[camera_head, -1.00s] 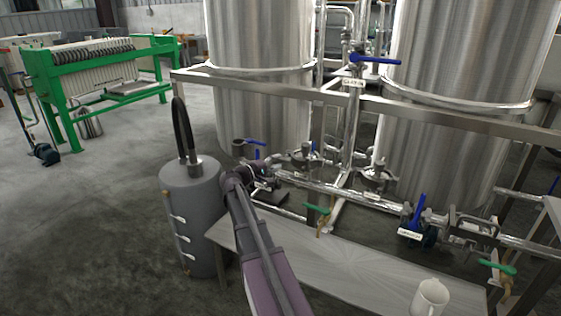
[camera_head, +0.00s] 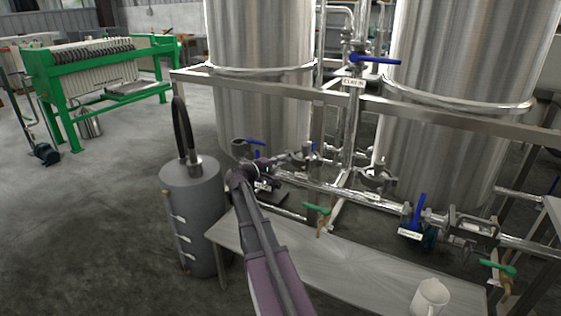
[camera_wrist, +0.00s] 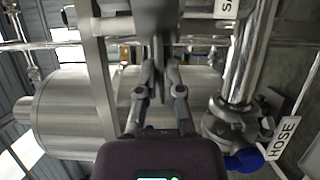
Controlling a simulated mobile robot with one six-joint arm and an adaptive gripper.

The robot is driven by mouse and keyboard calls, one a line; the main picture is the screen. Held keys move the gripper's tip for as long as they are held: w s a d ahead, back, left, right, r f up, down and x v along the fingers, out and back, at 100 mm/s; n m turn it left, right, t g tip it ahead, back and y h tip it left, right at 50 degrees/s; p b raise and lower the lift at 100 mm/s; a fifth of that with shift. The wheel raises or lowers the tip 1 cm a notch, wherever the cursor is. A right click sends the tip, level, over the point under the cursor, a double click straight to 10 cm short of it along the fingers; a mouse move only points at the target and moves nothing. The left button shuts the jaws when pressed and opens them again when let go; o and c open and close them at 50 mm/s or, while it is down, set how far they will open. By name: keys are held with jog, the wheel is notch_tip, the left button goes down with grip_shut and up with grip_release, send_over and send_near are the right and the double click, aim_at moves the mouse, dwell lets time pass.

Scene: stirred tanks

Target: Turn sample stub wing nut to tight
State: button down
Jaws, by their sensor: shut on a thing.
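My gripper (camera_wrist: 158,78) is at the upper middle of the wrist view, its two fingers closing in on a narrow dark piece (camera_wrist: 158,52), which I take to be the sample stub wing nut. The fingertips are shut on it. A larger dark grey body (camera_wrist: 155,14), seemingly the clamp on the stub, sits just beyond. The exact angle of the wings is too small and dark to tell. In the head view my arm reaches to the pipework in front of the left tank (camera_head: 262,95), and my wrist hides the nut and fingertips.
A grey cylinder with a black hose (camera_head: 190,215) stands left of my arm. Blue-handled valves and pipes crowd around. A HOSE label (camera_wrist: 284,138) and blue handle (camera_wrist: 243,160) are close by in the wrist view.

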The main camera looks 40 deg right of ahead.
jog(key=shift+r+m+p, duration=0.1)
jog(key=shift+m+p, duration=0.2)
jog(key=m+t+y+p, duration=0.1)
jog(key=m+y+p, duration=0.1)
jog(key=m, duration=0.2)
jog(key=m+t+y+p, duration=0.2)
jog(key=m+p, duration=0.1)
jog(key=m, duration=0.1)
jog(key=m+t+y+p, duration=0.1)
jog(key=m+t+p, duration=0.1)
jog(key=m, duration=0.3)
jog(key=shift+s+d+r+y, duration=0.1)
jog(key=shift+s+r+y, duration=0.05)
jog(key=shift+s+y, duration=0.25)
jog(key=shift+w, duration=0.1)
dwell(0.4)
jog(key=c, duration=0.8)
grip_release()
